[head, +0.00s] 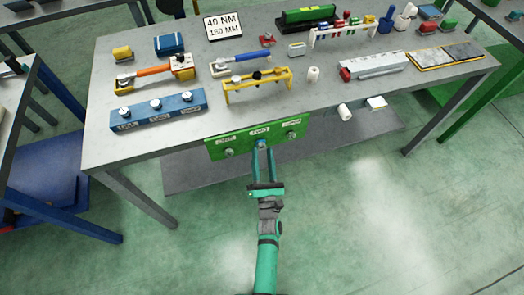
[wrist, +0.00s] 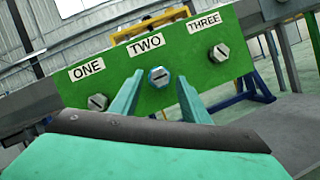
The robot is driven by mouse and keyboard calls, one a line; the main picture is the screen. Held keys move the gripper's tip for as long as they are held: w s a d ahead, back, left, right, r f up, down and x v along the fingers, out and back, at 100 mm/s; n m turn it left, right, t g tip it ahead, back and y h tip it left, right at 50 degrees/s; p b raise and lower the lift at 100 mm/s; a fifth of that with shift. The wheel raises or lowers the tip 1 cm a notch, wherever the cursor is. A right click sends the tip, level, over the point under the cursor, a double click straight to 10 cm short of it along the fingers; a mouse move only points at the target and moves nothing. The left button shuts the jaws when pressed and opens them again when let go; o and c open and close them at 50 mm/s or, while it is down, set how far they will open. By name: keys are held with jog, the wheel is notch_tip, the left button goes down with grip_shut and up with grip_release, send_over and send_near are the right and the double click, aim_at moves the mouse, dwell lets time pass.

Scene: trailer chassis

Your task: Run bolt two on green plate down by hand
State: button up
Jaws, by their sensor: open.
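The green plate (head: 244,146) hangs at the front edge of the grey table, and it fills the middle of the wrist view (wrist: 205,74). It bears labels ONE, TWO and THREE with a hex bolt under each. Bolt two (wrist: 158,76) has a bluish rim and a slotted head, and it sits below the label TWO. Bolt one (wrist: 97,102) is to its left and bolt three (wrist: 219,52) to its right. My gripper (head: 263,150) is open, its two teal fingers on either side of bolt two. Whether the fingers touch the bolt I cannot tell.
On the table (head: 225,100) stand a blue block with several bolts (head: 157,108), a yellow rack (head: 258,86), an orange-handled torque wrench (head: 153,70), a blue-handled one (head: 240,57) and a 40 NM sign (head: 222,24). The floor in front is clear.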

jog(key=shift+x, duration=0.95)
jog(key=c, duration=1.1)
jog(key=shift+o, duration=0.2)
jog(key=shift+m, duration=0.4)
